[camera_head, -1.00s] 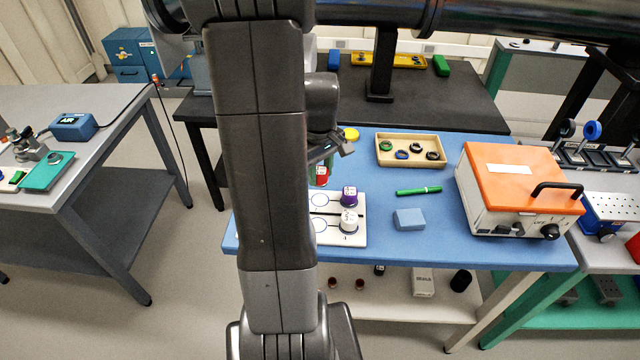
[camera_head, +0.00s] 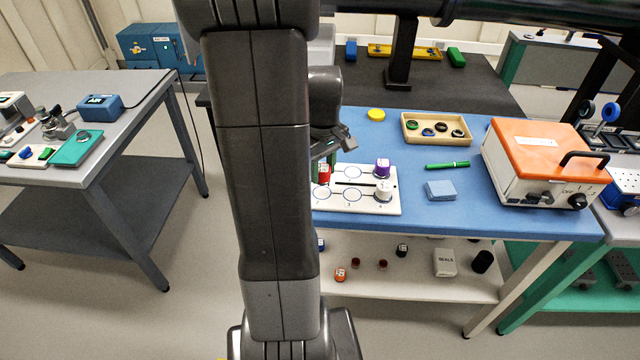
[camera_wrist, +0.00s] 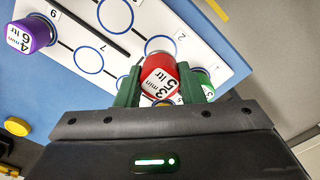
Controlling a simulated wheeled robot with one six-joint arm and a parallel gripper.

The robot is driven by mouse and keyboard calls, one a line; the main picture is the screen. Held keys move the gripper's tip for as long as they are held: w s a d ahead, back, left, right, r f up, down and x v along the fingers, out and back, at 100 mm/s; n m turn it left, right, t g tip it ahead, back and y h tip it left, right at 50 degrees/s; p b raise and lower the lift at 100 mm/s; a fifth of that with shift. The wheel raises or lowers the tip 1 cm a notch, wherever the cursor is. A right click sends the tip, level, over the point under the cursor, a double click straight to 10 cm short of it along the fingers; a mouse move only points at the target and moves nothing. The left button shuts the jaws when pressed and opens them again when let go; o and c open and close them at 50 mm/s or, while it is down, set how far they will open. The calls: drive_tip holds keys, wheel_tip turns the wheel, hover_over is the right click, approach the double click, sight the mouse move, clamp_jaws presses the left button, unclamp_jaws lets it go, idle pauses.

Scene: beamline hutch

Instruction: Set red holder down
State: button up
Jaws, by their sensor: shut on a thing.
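The red holder (camera_wrist: 160,76) is a small red cylinder with a white label reading "5 ltr" and "3 min". My gripper (camera_wrist: 157,88) is shut on it, with a green finger on each side, over the white board in the wrist view. In the head view the red holder (camera_head: 324,173) shows just right of my arm, partly hidden. The white board (camera_head: 335,206) has printed circles joined by dark lines and lies on the blue bench top. I cannot tell whether the holder touches the board. A green holder (camera_wrist: 204,82) sits close beside it, partly hidden by a finger.
A tan tray of rings (camera_head: 408,135), green marker (camera_head: 447,165), blue block (camera_head: 440,190), yellow disc (camera_head: 376,115) and orange-lidded box (camera_head: 547,148) share the bench.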

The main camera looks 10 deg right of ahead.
sight(322, 181)
drive_tip(key=shift+f, duration=2.05)
drive_tip(key=shift+f, duration=0.1)
drive_tip(key=o, duration=1)
wheel_tip(322, 181, up, 12)
drive_tip(key=shift+r, duration=0.15)
drive_tip(key=shift+o, duration=0.2)
